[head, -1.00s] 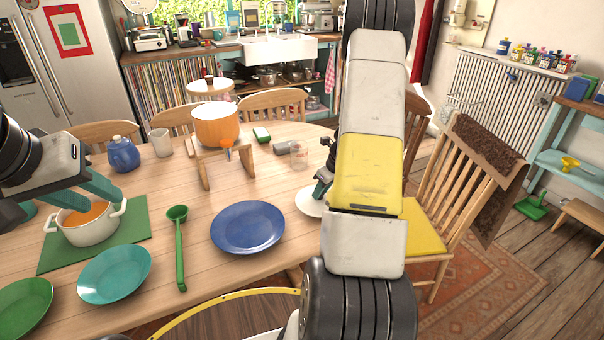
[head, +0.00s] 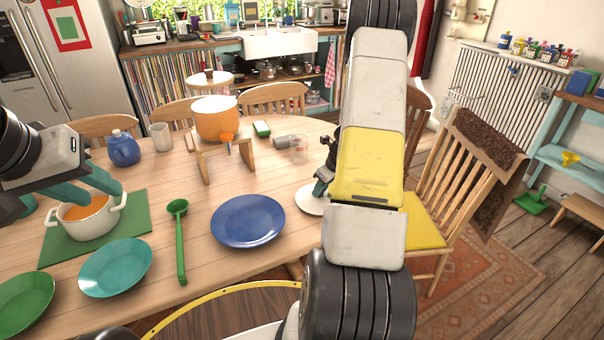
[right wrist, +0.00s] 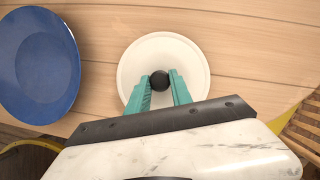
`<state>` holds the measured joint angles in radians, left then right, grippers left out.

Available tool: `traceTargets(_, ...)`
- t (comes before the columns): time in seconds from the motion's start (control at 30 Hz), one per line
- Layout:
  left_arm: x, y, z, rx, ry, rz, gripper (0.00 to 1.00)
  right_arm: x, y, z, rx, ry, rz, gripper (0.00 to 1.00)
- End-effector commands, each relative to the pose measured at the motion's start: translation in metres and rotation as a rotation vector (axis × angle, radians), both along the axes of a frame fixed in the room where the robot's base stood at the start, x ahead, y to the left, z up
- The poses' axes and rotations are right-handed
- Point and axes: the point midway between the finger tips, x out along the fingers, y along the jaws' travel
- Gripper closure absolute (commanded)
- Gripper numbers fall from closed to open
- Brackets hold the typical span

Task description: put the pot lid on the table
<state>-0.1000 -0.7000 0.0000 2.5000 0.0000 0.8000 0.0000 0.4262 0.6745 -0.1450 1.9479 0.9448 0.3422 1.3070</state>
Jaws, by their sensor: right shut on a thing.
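The pot lid is a white disc with a black knob. In the right wrist view the lid (right wrist: 135,62) is below my right gripper (right wrist: 161,84), whose teal fingers are shut on its knob. In the head view the lid (head: 307,203) shows at the table's right edge, partly hidden by my right arm. I cannot tell whether it touches the table (head: 330,128). My left gripper (head: 92,200) is open, its fingers apart over a white pot (head: 92,228) with orange contents.
A blue plate (head: 248,221) lies left of the lid, also in the right wrist view (right wrist: 38,65). A glass (head: 299,150), grey cylinder and orange pot (head: 217,118) on a wooden stand are behind. A green ladle (head: 179,240) lies in front. A chair (head: 450,190) stands right.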

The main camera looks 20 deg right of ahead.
Motion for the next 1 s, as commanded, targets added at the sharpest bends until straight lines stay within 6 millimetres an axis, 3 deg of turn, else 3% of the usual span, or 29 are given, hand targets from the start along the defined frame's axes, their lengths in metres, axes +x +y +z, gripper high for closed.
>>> traceTargets(0.57, 0.0, 0.0, 0.0, 0.0, 0.0, 0.0, 0.64, 0.0003, 0.0001, -0.0043, 0.002, 0.0, -0.001, 1.0)
traceTargets(0.6, 0.0, 0.0, 0.0, 0.0, 0.0, 0.0, 0.64, 0.0003, 0.0001, -0.0044, 0.002, 0.0, -0.001, 0.7)
traceTargets(0.7, 0.0, 0.0, 0.0, 0.0, 0.0, 0.0, 0.64, 0.0003, 0.0001, -0.0042, 0.001, -0.001, -0.001, 0.5)
traceTargets(1.0, 0.0, 0.0, 0.0, 0.0, 0.0, 0.0, 0.64, -0.0001, 0.0001, -0.0046, 0.001, 0.001, -0.001, 0.48)
